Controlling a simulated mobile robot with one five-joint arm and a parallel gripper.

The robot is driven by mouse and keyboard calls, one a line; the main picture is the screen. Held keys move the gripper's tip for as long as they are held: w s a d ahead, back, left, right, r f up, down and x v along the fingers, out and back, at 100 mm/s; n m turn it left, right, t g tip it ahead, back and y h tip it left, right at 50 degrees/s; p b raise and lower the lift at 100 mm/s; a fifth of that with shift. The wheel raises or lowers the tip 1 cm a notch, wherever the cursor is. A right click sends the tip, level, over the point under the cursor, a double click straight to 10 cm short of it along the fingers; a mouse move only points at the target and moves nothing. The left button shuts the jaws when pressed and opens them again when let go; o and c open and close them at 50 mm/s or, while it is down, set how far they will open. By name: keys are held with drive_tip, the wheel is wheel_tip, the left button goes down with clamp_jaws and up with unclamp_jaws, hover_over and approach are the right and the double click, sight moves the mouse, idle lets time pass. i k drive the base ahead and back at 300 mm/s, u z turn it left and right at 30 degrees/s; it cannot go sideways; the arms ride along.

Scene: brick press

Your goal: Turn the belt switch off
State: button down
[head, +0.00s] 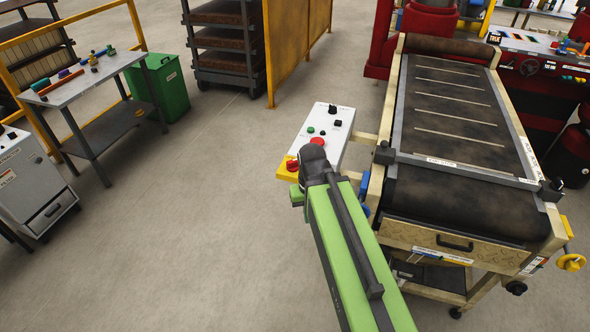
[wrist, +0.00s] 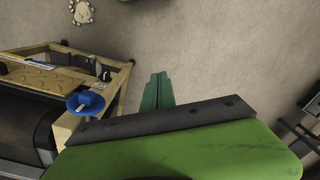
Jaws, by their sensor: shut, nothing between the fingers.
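A pale sloped control panel (head: 336,150) stands beside the belt machine in the head view. It has two black knobs, an upper one (head: 332,109) and a lower one (head: 337,122), and green and red buttons. I cannot read which knob is the belt switch. A red emergency knob (head: 292,164) sits on its yellow end. My green arm reaches up to the panel's near end and hides part of it. My gripper (wrist: 158,77) is shut and empty in the wrist view, with bare floor behind its fingertips. No panel control shows in that view.
The belt machine (head: 395,110) fills the right side. Its blue handwheel (wrist: 86,103) is left of my gripper in the wrist view. A grey table (head: 88,76), a green bin (head: 165,85) and a rack stand farther off. The floor left of the panel is clear.

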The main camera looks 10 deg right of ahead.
sight(293, 165)
drive_tip(key=u, duration=2.05)
drive_tip(key=i, duration=0.55)
drive_tip(key=z, duration=2.45)
